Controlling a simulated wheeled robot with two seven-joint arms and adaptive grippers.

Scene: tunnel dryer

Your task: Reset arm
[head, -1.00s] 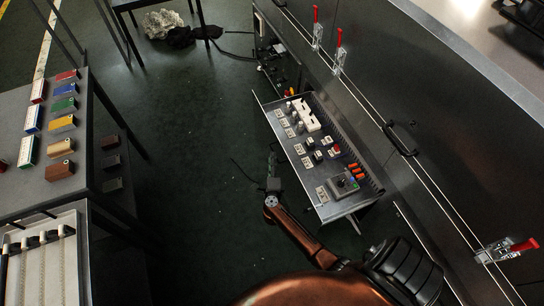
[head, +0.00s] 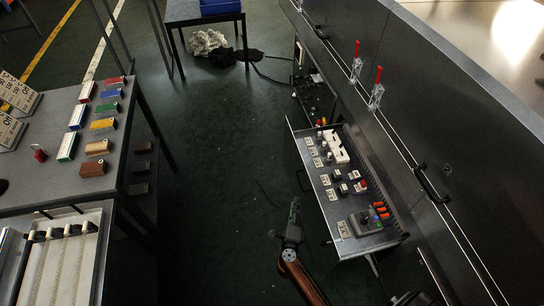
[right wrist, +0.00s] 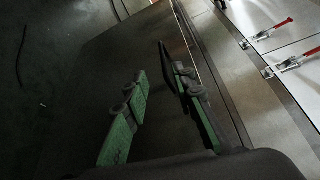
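My right gripper (head: 294,204) hangs over the dark green floor in the head view, on a copper-coloured arm coming in from the bottom. It is left of the sloping control panel (head: 325,200) and apart from it. In the right wrist view its two green-padded fingers (right wrist: 155,72) stand apart with nothing between them. A dark flat surface lies behind the fingers. My left gripper is not in view.
A grey table (head: 60,180) with coloured blocks (head: 103,124) stands on the left. A dark cabinet with a handle (head: 431,184) and red-handled clamps (head: 377,90) runs along the right. Open floor (head: 220,180) lies between them.

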